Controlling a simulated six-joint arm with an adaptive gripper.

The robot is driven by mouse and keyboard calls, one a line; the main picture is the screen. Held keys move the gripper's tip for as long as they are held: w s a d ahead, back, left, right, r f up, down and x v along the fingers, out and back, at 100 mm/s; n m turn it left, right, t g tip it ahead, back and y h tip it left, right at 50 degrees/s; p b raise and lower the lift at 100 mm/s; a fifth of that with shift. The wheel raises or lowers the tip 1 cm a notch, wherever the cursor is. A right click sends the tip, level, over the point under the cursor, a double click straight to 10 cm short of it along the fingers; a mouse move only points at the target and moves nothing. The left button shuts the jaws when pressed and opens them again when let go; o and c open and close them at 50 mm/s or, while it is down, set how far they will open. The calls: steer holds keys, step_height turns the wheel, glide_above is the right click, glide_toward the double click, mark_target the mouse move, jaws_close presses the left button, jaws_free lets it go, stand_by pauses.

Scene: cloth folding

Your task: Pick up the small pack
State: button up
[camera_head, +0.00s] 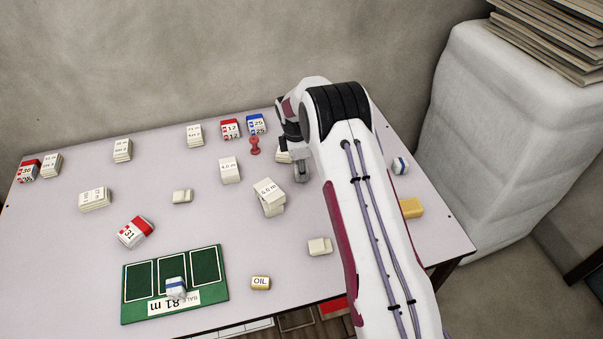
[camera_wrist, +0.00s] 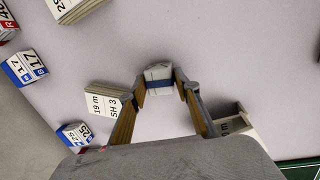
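In the wrist view, a small white pack with a blue band (camera_wrist: 158,78) lies on the table just beyond my fingertips. My gripper (camera_wrist: 159,84) is open, with one tan-padded finger on each side of the pack. A narrow gap seems to show at the sides; contact cannot be told. In the head view, my arm hides most of the gripper. That view shows one blue-banded white pack on the right of the table (camera_head: 400,166) and another on the green board (camera_head: 175,287). I cannot tell which of these, if either, is between my fingers.
Several cream card stacks lie around, including one left of my fingers (camera_wrist: 102,102) and one by the right finger (camera_wrist: 232,125). A yellow block (camera_head: 411,208), an OIL block (camera_head: 260,283) and a red pawn (camera_head: 254,145) stand on the table (camera_head: 80,235). White wrapped bulk (camera_head: 510,130) stands at right.

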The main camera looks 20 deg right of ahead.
steer(key=shift+c, duration=0.2)
step_height(320, 180, up, 10)
stand_by(0.8)
stand_by(0.7)
